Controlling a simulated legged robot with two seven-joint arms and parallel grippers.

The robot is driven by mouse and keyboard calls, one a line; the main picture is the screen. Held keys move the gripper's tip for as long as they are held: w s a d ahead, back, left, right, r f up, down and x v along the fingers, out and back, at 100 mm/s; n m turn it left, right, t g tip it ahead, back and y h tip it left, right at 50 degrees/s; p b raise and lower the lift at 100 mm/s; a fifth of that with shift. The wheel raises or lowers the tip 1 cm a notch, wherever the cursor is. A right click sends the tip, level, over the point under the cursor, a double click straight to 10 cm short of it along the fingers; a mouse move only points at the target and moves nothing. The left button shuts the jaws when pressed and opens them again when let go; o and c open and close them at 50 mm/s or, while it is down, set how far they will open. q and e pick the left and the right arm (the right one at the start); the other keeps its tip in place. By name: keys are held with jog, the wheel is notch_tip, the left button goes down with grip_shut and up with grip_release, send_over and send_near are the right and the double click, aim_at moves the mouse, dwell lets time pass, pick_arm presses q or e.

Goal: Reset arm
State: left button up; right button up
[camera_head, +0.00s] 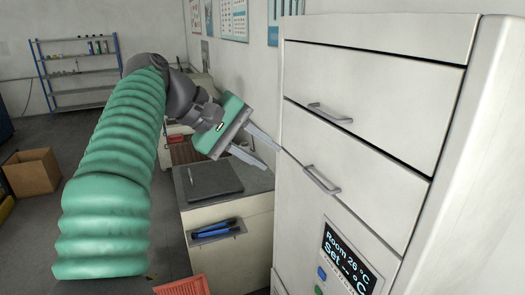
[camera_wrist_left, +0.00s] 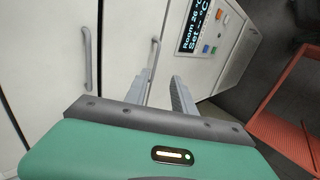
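My left arm, in a green ribbed sleeve, reaches up from the lower left of the head view. My left gripper (camera_head: 262,153) is open, with its two fingers apart and nothing between them. It is beside the white cabinet (camera_head: 375,70), left of its drawer handles. In the left wrist view the gripper's fingers (camera_wrist_left: 163,85) point toward the cabinet front; whether they touch it, I cannot tell. A drawer handle (camera_wrist_left: 87,58) shows left of the fingers, and the display panel (camera_wrist_left: 194,27) shows above them. My right gripper is in neither view.
A low counter (camera_head: 255,183) with a dark flat plate (camera_head: 208,180) stands below the gripper. A red basket (camera_head: 182,288) is at the bottom; a red rack (camera_wrist_left: 285,125) shows in the wrist view. A cardboard box (camera_head: 32,172) and shelving (camera_head: 78,75) are at left. Floor between is open.

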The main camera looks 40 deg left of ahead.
pick_arm(q)
jog(key=w+d+f+m+g+y, duration=0.1)
jog(key=d+f, duration=0.1)
jog(key=f, duration=0.7)
jog(key=w+d+f+m+g+b, duration=0.1)
jog(key=d+f+g, duration=0.1)
jog(key=f, duration=0.8)
jog(key=w+d+f+m+g+y, duration=0.1)
jog(key=d+f, duration=0.2)
jog(key=f, duration=0.6)
jog(key=s+d+f+m+y, duration=0.1)
jog(key=s+d+f+m, duration=0.2)
jog(key=f, duration=0.3)
jog(key=s+d+f+m+g, duration=0.1)
jog(key=s+d+f+m, duration=0.2)
jog(key=s+f, duration=0.2)
jog(key=s+d+f+m+g+y+b, duration=0.1)
jog(key=s+d+f+m, duration=0.2)
jog(key=f, duration=0.5)
jog(key=shift+s+f+m+y, duration=0.3)
jog(key=shift+s+f, duration=0.1)
jog(key=shift+s, duration=0.25)
jog(key=shift+a, duration=0.15)
